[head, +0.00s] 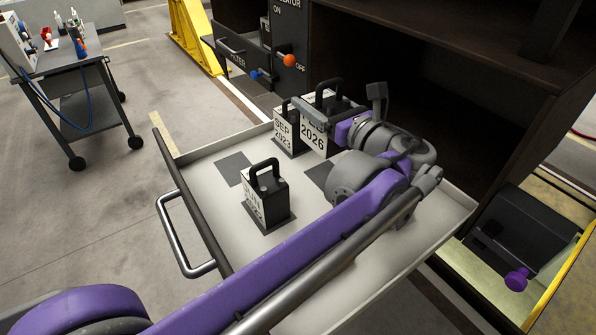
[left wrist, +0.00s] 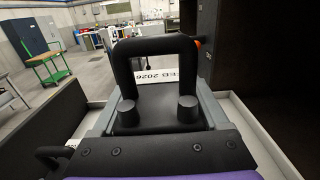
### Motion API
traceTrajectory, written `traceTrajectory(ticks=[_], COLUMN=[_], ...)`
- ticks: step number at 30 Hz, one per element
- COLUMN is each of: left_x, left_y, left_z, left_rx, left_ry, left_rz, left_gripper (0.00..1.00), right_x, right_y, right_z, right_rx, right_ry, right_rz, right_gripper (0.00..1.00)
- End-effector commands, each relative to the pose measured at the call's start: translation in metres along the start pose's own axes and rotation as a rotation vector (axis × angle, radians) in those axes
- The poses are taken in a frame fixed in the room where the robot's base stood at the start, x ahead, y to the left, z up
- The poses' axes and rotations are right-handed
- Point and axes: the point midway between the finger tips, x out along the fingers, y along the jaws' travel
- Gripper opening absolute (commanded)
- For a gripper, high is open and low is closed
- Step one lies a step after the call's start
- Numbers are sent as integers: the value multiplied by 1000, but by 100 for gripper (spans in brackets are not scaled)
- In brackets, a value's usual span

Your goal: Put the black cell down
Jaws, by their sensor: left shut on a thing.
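A black cell (head: 313,138) with a white label, readable in part as 2026, is at the back of the pulled-out tray (head: 215,205). My left gripper (head: 325,115) is shut on it, a grey jaw crossing its upper part. In the left wrist view the cell's black top and loop handle (left wrist: 160,45) stand upright between the jaws. Its base is partly hidden, so I cannot tell whether it touches the tray. A cell labelled SEP 2023 (head: 283,132) stands close to its left. Another black-handled cell (head: 264,195) stands nearer the front. My right gripper is out of view.
Bare dark squares (head: 233,169) and (head: 318,174) mark the tray floor. The tray has a low rim and a metal handle (head: 184,240). A dark cabinet (head: 420,90) rises behind. A black box with a purple knob (head: 517,279) is at right. A cart (head: 75,85) stands far left.

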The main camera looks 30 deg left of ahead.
Motion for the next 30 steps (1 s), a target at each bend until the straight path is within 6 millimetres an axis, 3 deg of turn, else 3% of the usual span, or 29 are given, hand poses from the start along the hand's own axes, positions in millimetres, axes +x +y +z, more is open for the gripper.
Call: traceTrajectory(ticks=[12,30], left_x=[0,0], left_y=[0,0], left_z=[-60,-113], left_rx=[-1,-1], left_ry=[-5,-5], left_rz=[1,1], left_gripper=[0,0], right_x=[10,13], right_y=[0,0], right_z=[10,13], right_rx=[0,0], right_ry=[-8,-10], right_rz=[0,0], right_gripper=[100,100])
